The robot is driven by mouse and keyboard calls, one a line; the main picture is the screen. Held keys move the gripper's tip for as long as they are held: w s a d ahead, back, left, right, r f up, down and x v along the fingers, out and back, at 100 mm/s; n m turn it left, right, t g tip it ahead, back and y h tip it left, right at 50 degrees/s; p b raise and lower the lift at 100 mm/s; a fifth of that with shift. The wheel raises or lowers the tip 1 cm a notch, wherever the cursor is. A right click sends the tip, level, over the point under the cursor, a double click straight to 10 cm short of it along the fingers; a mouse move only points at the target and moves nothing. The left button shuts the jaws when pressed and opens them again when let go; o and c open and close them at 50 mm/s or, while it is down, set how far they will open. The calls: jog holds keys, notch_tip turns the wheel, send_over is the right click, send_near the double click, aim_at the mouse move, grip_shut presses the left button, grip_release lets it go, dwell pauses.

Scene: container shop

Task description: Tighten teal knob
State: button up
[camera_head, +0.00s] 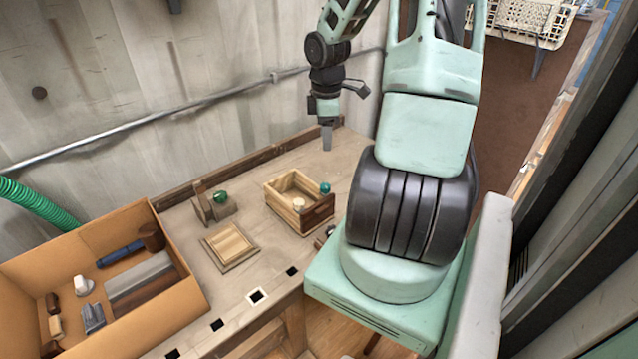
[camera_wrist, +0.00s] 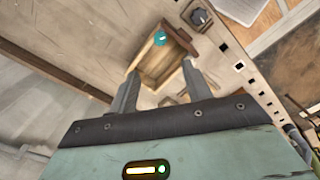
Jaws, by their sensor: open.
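A teal knob (camera_head: 325,188) sits at the right-hand corner of an open wooden box (camera_head: 317,219) on the workbench. In the wrist view, the teal knob (camera_wrist: 160,38) shows beyond my fingertips, at the end of the box (camera_wrist: 178,73). My gripper (camera_head: 327,147) points down above the bench, behind the box and apart from the knob. In the wrist view, my gripper (camera_wrist: 160,74) has its two fingers spread with nothing held between them. A second, greener knob (camera_head: 221,196) is on a small wooden block to the left.
A square wooden lid or panel (camera_head: 230,247) lies left of the box. A large open carton (camera_head: 183,303) with tools stands at front left. A dark knob-like part (camera_wrist: 200,17) is near the bench's front edge. The wall with a pipe (camera_head: 225,94) runs behind.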

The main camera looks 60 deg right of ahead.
aim_at(325, 185)
notch_tip(325, 185, down, 16)
jog(key=shift+r+b, duration=0.25)
jog(key=shift+b, duration=0.7)
jog(key=c, duration=1)
